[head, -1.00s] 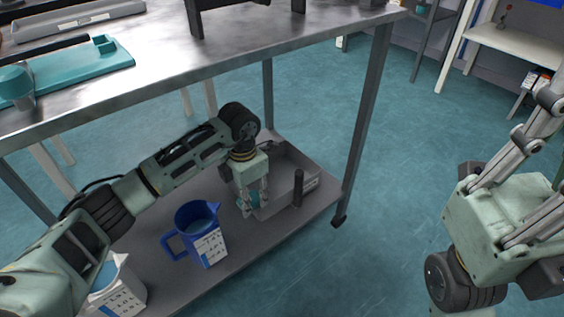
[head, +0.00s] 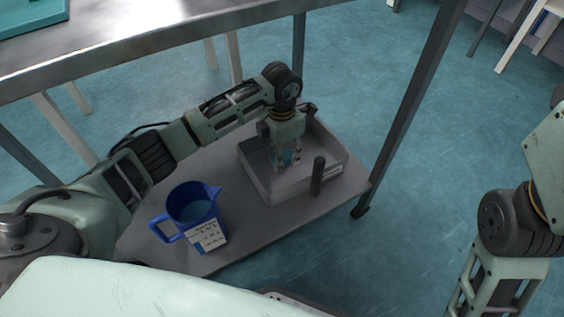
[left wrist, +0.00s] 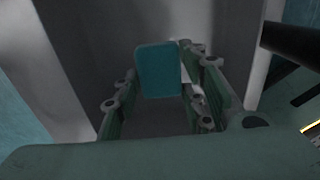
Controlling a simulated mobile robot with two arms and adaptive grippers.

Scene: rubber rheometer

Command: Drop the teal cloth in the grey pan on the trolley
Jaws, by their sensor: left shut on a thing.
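The grey pan (head: 258,182) stands on the lower shelf of the trolley (head: 268,219), towards its right end. My left gripper (head: 287,160) points down inside the pan, between its walls. It is shut on the teal cloth (left wrist: 158,70), which shows between the fingers in the left wrist view; only a small bit of the cloth (head: 288,157) shows in the head view. I cannot tell whether the cloth touches the pan floor. My right arm shows at the right edge of the head view, but its gripper is out of the picture.
A blue jug (head: 192,207) with a white label stands left of the pan on the shelf. The trolley's metal top (head: 130,40) and leg (head: 415,100) frame the shelf.

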